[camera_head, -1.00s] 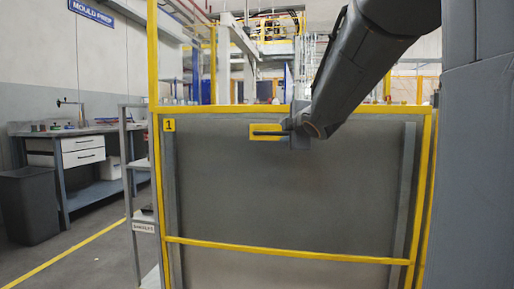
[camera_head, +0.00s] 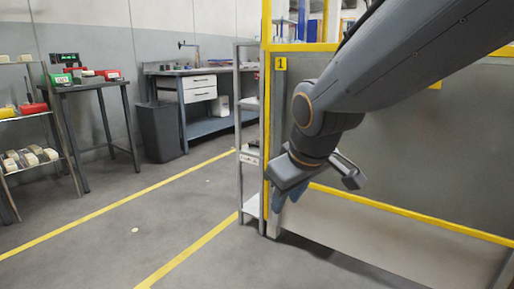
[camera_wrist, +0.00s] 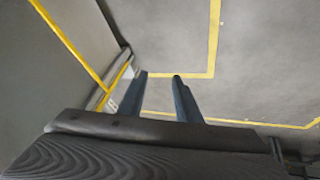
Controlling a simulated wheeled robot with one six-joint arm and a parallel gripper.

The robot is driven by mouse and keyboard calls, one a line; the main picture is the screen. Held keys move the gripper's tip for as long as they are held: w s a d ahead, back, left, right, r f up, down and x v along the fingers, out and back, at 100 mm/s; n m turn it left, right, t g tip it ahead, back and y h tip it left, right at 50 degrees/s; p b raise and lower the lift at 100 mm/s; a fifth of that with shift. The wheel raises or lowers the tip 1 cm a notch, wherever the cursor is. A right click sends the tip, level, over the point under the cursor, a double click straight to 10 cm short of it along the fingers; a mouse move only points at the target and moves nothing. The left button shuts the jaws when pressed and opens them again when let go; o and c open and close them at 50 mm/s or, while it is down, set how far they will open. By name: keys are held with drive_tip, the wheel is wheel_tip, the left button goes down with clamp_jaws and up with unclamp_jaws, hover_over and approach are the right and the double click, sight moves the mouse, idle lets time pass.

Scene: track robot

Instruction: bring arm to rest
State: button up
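My arm (camera_head: 400,70) reaches in from the upper right of the head view and bends down at the wrist in front of the grey panel. My gripper (camera_head: 279,197) points down beside the panel's yellow-framed left edge. In the wrist view my gripper (camera_wrist: 160,76) shows two dark blue fingers apart, with only bare floor between them. It holds nothing.
The yellow-framed panel (camera_head: 420,155) stands close behind my arm. A narrow shelf rack (camera_head: 250,130) stands just left of it. A bin (camera_head: 160,132), a workbench (camera_head: 215,125) and a small table (camera_head: 90,85) line the back. The floor (camera_head: 130,235) at left is clear.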

drive_tip(key=s+a+f+g, duration=0.2)
drive_tip(key=s+a, duration=0.1)
drive_tip(key=s, duration=0.4)
drive_tip(key=s+a+f+m+g, duration=0.1)
drive_tip(key=s+a+f+g, duration=0.1)
drive_tip(key=s, duration=0.5)
drive_tip(key=s+a+f+g, duration=0.2)
drive_tip(key=s+a, duration=0.1)
drive_tip(key=s, duration=0.4)
drive_tip(key=d+r+m+p, duration=0.3)
drive_tip(key=d+r+p, duration=0.7)
drive_tip(key=p, duration=0.7)
drive_tip(key=d+r+m+h+p, duration=0.1)
drive_tip(key=d+r+m+p, duration=0.2)
drive_tip(key=d+r+p, duration=0.7)
wheel_tip(320, 180, up, 6)
drive_tip(key=p, duration=0.8)
drive_tip(key=shift+w+d+f, duration=0.15)
drive_tip(key=shift+w+d, duration=0.2)
drive_tip(key=shift+d, duration=0.05)
